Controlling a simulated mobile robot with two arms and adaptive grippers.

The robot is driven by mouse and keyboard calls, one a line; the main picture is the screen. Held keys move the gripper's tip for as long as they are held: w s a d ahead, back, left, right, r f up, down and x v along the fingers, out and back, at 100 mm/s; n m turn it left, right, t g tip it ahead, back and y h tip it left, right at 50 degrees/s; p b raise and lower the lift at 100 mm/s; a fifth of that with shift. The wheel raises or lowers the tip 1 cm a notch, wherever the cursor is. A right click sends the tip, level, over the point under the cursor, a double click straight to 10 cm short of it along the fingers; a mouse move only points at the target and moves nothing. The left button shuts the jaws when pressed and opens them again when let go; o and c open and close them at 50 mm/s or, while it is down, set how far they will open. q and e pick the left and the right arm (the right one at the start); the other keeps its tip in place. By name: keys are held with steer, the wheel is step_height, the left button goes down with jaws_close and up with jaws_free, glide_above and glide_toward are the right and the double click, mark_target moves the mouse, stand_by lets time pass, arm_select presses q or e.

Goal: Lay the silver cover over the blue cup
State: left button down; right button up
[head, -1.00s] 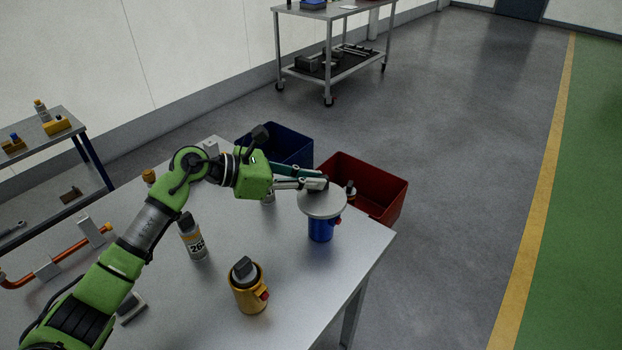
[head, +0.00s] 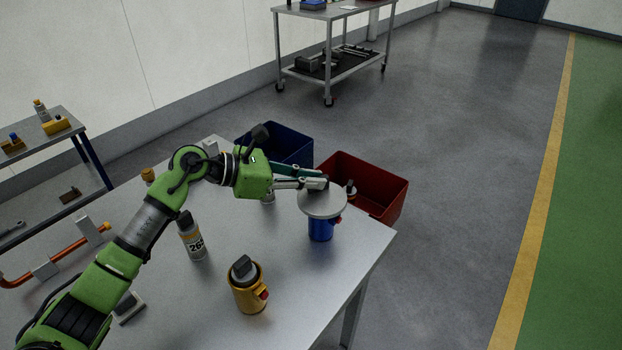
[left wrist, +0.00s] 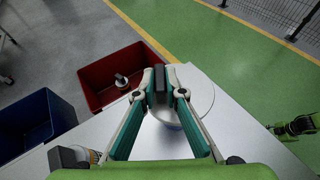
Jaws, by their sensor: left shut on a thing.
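The silver cover (head: 323,204) is a flat round disc with a dark knob on top. It is above the blue cup (head: 321,231), which stands upright near the right edge of the table and has a small red part on its side. My left gripper (head: 316,184) is shut on the cover's knob. In the left wrist view the fingers (left wrist: 160,92) close on the dark knob and the disc (left wrist: 203,92) shows beside them. The cover hides the cup's rim, and I cannot tell whether they touch.
A yellow cup (head: 249,296) with a dark-knobbed piece in it and a labelled bottle (head: 191,240) stand on the table (head: 300,275). A red bin (head: 383,202) and a blue bin (head: 290,150) are beyond its far edge. Orange piping (head: 75,249) lies at left.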

arm_select(q)
steer(key=shift+f+b, duration=0.3)
steer(key=shift+b, duration=0.2)
stand_by(0.6)
steer(key=c, duration=2)
jaws_free()
steer(key=shift+c, duration=0.2)
steer(key=shift+f, duration=0.1)
steer(key=v, duration=1.2)
steer(key=shift+s, duration=0.1)
